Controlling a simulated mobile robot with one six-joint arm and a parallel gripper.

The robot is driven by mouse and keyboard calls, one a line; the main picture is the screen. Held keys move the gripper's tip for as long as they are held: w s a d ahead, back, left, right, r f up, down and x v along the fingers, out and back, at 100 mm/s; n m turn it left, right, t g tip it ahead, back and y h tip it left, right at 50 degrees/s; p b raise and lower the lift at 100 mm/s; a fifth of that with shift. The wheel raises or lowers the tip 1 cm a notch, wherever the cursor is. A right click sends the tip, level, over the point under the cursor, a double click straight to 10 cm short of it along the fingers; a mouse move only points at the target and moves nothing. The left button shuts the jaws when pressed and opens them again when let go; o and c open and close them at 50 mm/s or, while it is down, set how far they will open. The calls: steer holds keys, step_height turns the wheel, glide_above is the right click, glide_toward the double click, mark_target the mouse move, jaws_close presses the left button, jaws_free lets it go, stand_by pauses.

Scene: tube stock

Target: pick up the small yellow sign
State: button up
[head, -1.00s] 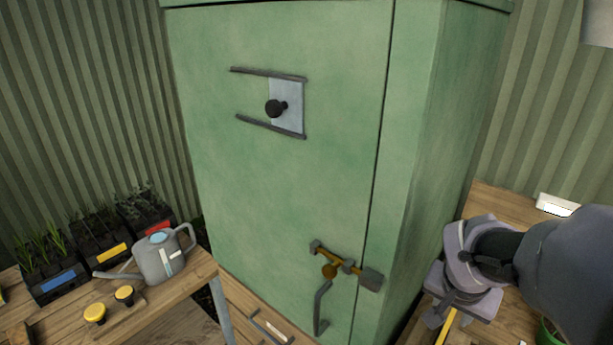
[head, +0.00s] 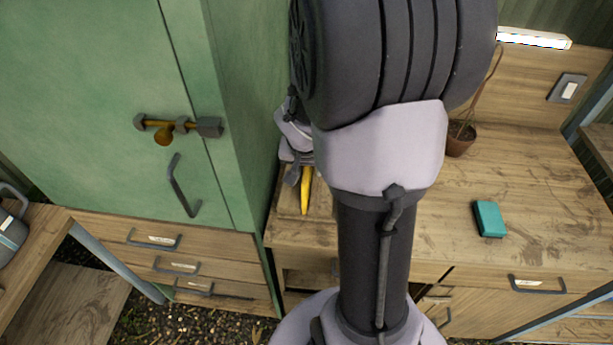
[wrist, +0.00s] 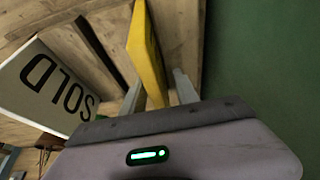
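The small yellow sign (wrist: 148,52) stands out ahead of my gripper in the wrist view, its near end between the two fingers. In the head view the sign (head: 306,190) shows as a narrow yellow strip on the wooden bench, beside the green cabinet. My gripper (wrist: 158,92) has its fingers apart, one on each side of the sign, and looks open. Contact with the sign is not clear. In the head view my gripper (head: 296,172) is partly hidden behind my arm.
A white sign reading SOLD (wrist: 62,88) is close on the left in the wrist view. The green cabinet (head: 245,110) stands just left of my gripper. A teal block (head: 489,219) and a potted plant (head: 460,138) are on the bench, with bare wood between them.

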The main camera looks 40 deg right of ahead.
steer(key=shift+f+b, duration=0.25)
steer(key=shift+b, duration=0.25)
stand_by(0.4)
jaws_close()
